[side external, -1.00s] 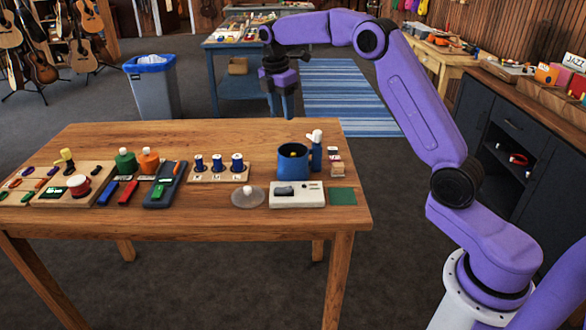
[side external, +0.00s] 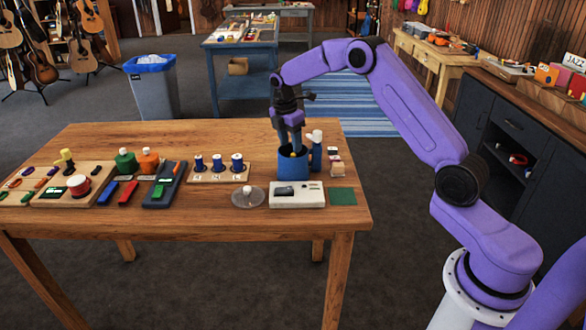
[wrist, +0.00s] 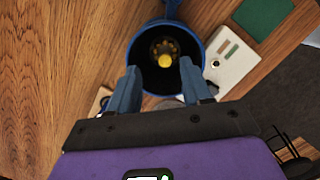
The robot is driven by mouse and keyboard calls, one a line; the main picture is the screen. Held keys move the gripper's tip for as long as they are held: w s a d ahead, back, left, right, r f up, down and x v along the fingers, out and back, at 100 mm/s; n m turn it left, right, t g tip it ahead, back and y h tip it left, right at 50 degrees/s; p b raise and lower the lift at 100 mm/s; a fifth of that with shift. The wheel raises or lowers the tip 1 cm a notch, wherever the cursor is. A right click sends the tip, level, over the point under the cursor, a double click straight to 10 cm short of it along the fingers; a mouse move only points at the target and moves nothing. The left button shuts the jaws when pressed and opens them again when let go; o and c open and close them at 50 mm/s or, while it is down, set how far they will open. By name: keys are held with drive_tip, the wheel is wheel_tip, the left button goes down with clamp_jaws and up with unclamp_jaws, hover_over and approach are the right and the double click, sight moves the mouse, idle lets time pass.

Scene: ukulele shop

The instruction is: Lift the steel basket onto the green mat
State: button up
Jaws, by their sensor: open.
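The blue pot (side external: 292,168) stands upright at the right part of the wooden table. In the wrist view, a dark round insert with a ring of openings and a yellow knob (wrist: 165,59) sits deep inside the pot (wrist: 131,50); it appears to be the basket, but its steel is hard to make out. The green mat (side external: 342,196) lies bare at the table's front right corner, also in the wrist view (wrist: 264,15). My gripper (side external: 295,146) is open and empty, pointing down over the pot, its fingers (wrist: 160,72) on either side of the knob in the picture.
A pale box (side external: 298,201) stands between pot and mat. A clear lid (side external: 248,197) lies front left of the pot, and a blue bottle-like thing with a white top (side external: 316,151) stands close behind it. Boards with coloured parts (side external: 70,189) fill the table's left.

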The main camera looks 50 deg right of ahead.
sight(293, 155)
drive_tip(key=shift+s+d+f, duration=0.15)
drive_tip(key=shift+s+f, duration=0.05)
drive_tip(key=shift+f, duration=1.15)
drive_tip(key=shift+s+d+f, duration=0.1)
drive_tip(key=shift+s+f, duration=0.05)
drive_tip(key=shift+f, duration=1.15)
clamp_jaws()
